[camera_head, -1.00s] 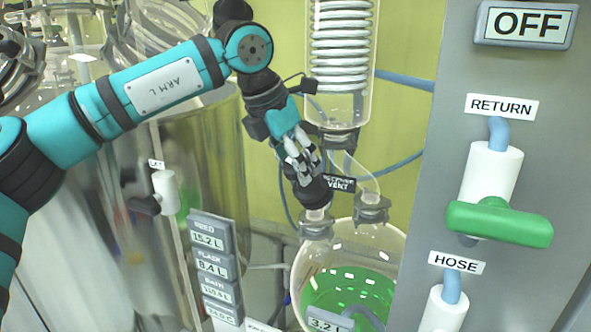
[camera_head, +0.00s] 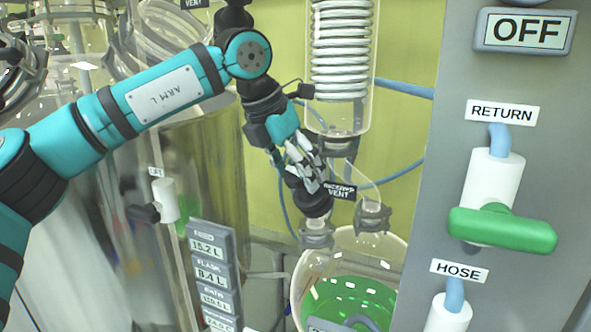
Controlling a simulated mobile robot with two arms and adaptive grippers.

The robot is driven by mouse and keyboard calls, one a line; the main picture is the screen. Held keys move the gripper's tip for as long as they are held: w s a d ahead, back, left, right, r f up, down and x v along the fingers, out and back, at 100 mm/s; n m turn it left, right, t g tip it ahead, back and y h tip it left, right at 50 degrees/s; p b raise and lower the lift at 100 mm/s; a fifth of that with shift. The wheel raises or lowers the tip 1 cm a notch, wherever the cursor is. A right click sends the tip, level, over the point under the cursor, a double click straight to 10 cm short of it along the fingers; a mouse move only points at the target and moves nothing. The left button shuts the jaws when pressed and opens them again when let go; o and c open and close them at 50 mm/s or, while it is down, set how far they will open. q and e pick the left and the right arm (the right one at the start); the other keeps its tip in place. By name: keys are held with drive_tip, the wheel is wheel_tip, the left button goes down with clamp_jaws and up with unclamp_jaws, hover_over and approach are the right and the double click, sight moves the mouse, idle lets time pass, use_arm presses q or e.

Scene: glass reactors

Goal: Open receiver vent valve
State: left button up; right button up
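The receiver flask (camera_head: 392,250) below holds green liquid. My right gripper is not in view.
A coil condenser (camera_head: 342,60) hangs just right of my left gripper. A grey panel (camera_head: 460,60) with an OFF display and white valves fills the right side; one has a green handle (camera_head: 503,229). A large glass vessel (camera_head: 200,150) stands behind my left arm.

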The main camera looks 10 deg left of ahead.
use_arm(q)
drive_tip(key=v, duration=1.2)
drive_tip(key=shift+f, duration=0.1)
